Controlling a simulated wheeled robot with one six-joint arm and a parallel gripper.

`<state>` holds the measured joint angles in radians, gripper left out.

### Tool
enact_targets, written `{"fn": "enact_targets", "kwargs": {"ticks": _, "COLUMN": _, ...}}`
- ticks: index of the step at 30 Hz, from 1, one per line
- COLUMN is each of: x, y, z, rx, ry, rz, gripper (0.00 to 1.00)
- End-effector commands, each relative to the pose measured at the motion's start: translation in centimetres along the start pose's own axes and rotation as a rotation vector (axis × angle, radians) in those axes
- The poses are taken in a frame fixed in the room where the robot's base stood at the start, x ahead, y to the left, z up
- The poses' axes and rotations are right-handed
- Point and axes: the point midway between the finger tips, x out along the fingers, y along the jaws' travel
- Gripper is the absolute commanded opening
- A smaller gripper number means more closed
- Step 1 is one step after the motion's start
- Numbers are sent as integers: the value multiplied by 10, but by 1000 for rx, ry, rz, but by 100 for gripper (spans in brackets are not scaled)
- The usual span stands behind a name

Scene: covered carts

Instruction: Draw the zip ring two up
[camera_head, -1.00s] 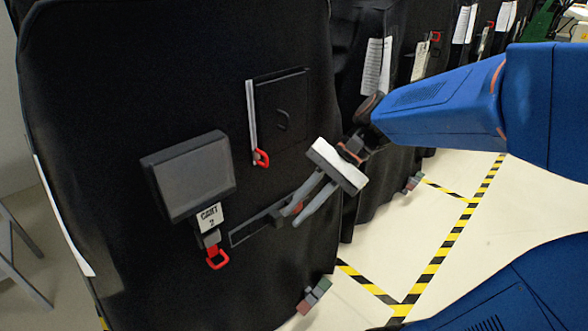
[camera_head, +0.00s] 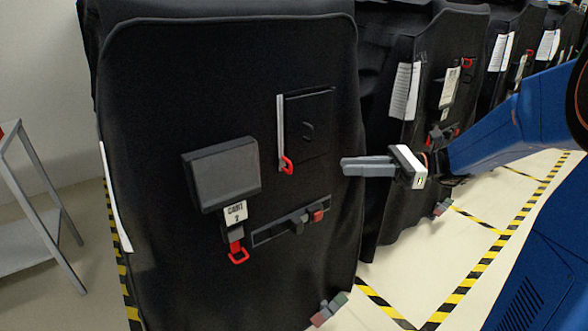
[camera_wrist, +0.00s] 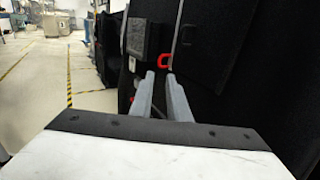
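The zip ring (camera_head: 287,166) is a red loop at the bottom end of a pale vertical zip strip (camera_head: 281,125) on the black cover of the cart. A dark square flap (camera_head: 309,125) lies right of the strip. My gripper (camera_head: 343,166) is to the right of the ring at about its height, empty, with its grey fingers pointing left. In the wrist view the ring (camera_wrist: 165,62) shows just beyond the fingertips (camera_wrist: 161,76), which stand apart with a gap between them. The ring hangs free of the fingers.
A dark grey box (camera_head: 222,175) with a "CART 2" tag (camera_head: 235,213) and a second red ring (camera_head: 239,256) is at left. A slotted bar (camera_head: 290,226) with a red block (camera_head: 317,215) lies below. More covered carts (camera_head: 430,80) stand right; a grey rack (camera_head: 35,220) stands left.

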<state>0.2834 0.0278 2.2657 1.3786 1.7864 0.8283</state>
Motion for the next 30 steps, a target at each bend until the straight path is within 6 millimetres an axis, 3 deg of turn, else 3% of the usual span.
{"fn": "enact_targets", "kwargs": {"ticks": 30, "x": 137, "y": 1, "z": 0, "rx": -1, "ry": 2, "rz": 3, "gripper": 15}}
